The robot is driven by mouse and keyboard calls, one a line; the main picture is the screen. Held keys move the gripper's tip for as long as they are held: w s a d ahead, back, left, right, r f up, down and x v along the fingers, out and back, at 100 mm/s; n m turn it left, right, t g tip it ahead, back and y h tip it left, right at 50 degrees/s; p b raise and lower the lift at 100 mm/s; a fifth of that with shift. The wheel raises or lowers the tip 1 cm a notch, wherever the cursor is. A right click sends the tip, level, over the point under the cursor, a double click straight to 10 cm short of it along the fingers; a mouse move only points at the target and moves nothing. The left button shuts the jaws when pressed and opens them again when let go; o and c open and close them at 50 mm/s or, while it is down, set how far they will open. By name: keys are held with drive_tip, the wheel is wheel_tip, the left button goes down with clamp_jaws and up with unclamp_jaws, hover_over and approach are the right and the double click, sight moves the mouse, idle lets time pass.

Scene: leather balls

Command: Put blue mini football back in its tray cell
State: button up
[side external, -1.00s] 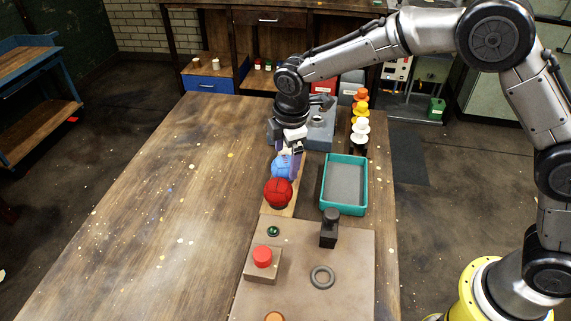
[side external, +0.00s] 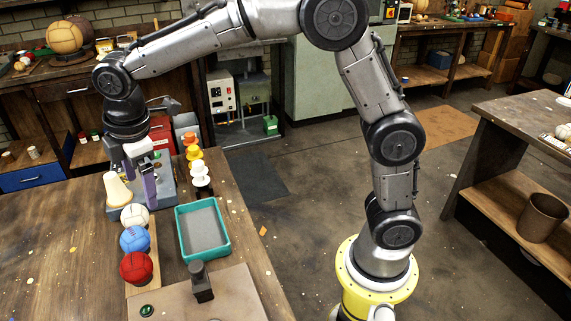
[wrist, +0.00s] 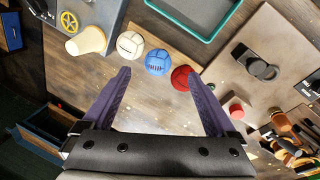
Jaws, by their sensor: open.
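The blue ball (side external: 134,239) sits on a narrow wooden tray (side external: 153,236), between a white ball (side external: 134,215) and a red ball (side external: 136,268). The cells under the balls are hidden. In the wrist view the blue ball (wrist: 158,62), with pale markings, lies between the white ball (wrist: 130,45) and the red ball (wrist: 181,78). My gripper (side external: 140,188) is open and empty, behind the row in the side view and apart from the blue ball. In the wrist view its purple fingers (wrist: 157,74) are spread, with nothing between them.
An empty teal tray (side external: 182,232) stands right of the row. A cream cone (side external: 118,189) stands near my gripper. A black post (side external: 201,282) rises from the front board. The table's left side is clear.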

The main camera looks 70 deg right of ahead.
drive_tip(key=s+d+r+m+t, duration=0.1)
drive_tip(key=s+d+r+m, duration=0.2)
drive_tip(key=s+d, duration=0.3)
drive_tip(key=s+d+r+m+t, duration=0.1)
drive_tip(key=s+d+r+m, duration=0.25)
drive_tip(key=s, duration=0.45)
drive_tip(key=s+d+f+m, duration=0.2)
drive_tip(key=s+m, duration=0.1)
drive_tip(key=s, duration=0.4)
drive_tip(key=s+d+f+m+t, duration=0.1)
drive_tip(key=s+d+f+m, duration=0.1)
drive_tip(key=s+m, duration=0.2)
drive_tip(key=shift+s+d+f, duration=0.15)
drive_tip(key=shift+s+d, duration=0.25)
drive_tip(key=shift+s, duration=0.95)
